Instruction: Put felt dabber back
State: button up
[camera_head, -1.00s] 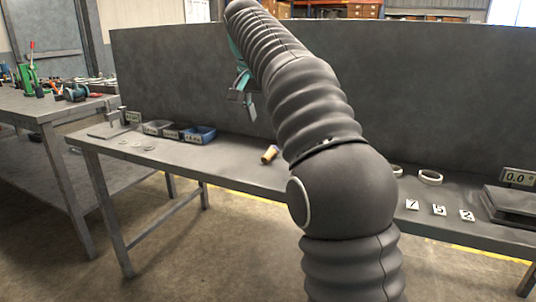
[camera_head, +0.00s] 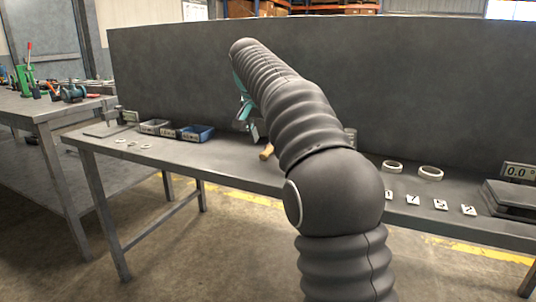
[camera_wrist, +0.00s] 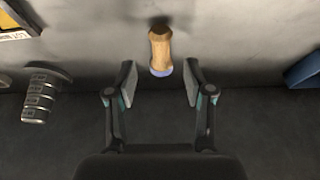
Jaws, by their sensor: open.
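The felt dabber (camera_wrist: 160,50) has a wooden body with a pale blue end. In the wrist view it is on the grey table, just beyond and between my fingertips, not held. In the head view the dabber (camera_head: 267,152) is partly hidden behind my arm. My gripper (camera_wrist: 160,86) is open and empty, with one finger on each side of the view. In the head view my gripper (camera_head: 250,122) hangs above the table, close to the dabber.
Small bins, one a blue bin (camera_head: 197,133), stand left on the table (camera_head: 225,165). Tape rolls (camera_head: 430,173), number tiles (camera_head: 441,205) and a scale (camera_head: 512,197) are at right. A ribbed metal piece (camera_wrist: 40,95) lies left in the wrist view.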

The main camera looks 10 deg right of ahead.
aim_at(267, 149)
jog(key=x, duration=0.4)
jog(key=shift+w+f+b, duration=0.1)
jog(key=shift+f+b, duration=0.15)
jog(key=shift+b, duration=0.15)
grip_shut()
